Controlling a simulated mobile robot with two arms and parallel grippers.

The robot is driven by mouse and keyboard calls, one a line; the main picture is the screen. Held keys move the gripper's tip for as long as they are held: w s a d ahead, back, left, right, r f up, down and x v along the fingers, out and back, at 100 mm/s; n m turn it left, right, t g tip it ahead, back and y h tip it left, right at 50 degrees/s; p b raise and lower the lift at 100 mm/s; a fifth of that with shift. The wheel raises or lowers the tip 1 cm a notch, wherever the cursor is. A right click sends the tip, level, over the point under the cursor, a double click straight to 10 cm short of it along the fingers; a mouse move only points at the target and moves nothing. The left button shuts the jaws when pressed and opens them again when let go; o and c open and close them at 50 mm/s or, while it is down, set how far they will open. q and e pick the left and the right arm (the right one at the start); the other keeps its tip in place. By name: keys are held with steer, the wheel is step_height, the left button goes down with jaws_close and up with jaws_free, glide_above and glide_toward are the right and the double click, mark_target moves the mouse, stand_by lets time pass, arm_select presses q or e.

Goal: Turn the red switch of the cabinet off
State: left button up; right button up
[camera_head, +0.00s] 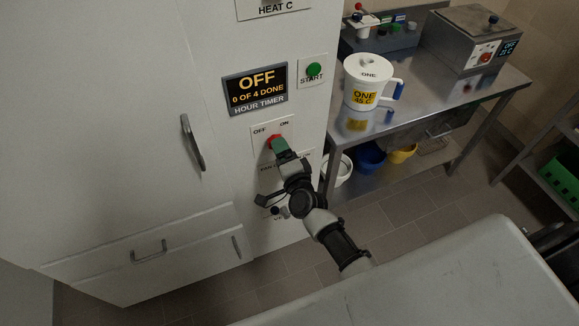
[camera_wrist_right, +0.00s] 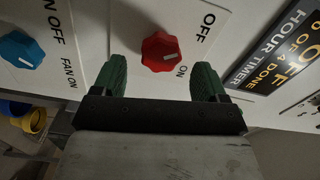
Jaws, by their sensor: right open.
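The red switch (camera_head: 272,141) is a knob on a white plate on the cabinet front (camera_head: 225,60), with OFF at its left and ON at its right. In the right wrist view the red switch (camera_wrist_right: 160,51) has a white mark that points towards ON. My right gripper (camera_head: 279,146) is open in front of it and partly covers it in the head view. In the wrist view its green fingers stand apart, one on each side of the knob, with visible gaps. My left gripper is not in view.
A blue knob (camera_wrist_right: 20,49) marked FAN sits beside the red one's plate. The timer sign (camera_head: 255,88) reads OFF, 0 OF 4 DONE. A green START button (camera_head: 314,69) is above right. A metal table (camera_head: 425,105) with a white jug (camera_head: 368,80) stands at the right.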

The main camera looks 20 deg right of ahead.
steer(key=s, duration=0.7)
steer(key=shift+s+d+b, duration=0.15)
steer(key=shift+s+b, duration=0.05)
steer(key=shift+b, duration=0.15)
steer(key=s+f+n+g+y, duration=0.1)
steer(key=s+f+n+g, duration=0.5)
steer(key=f, duration=0.8)
steer(key=s+f+n+g, duration=0.35)
steer(key=s+f, duration=0.55)
steer(key=f, duration=0.6)
steer(key=s+d+f+n+g, duration=0.2)
steer(key=s+f, duration=0.2)
steer(key=s, duration=0.4)
steer(key=s+d+f+n+g+h+b, duration=0.1)
steer(key=s+d+f+n+g, duration=0.1)
steer(key=s, duration=0.7)
steer(key=s+d+f+n+g, duration=0.2)
steer(key=s+f+n+g, duration=0.1)
steer(key=s+f, duration=0.4)
steer(key=shift+s+n+h, duration=0.3)
steer(key=shift+s+n, duration=0.45)
steer(key=shift+s, duration=0.2)
steer(key=shift+f+g, duration=0.1)
steer(key=shift+g, duration=0.15)
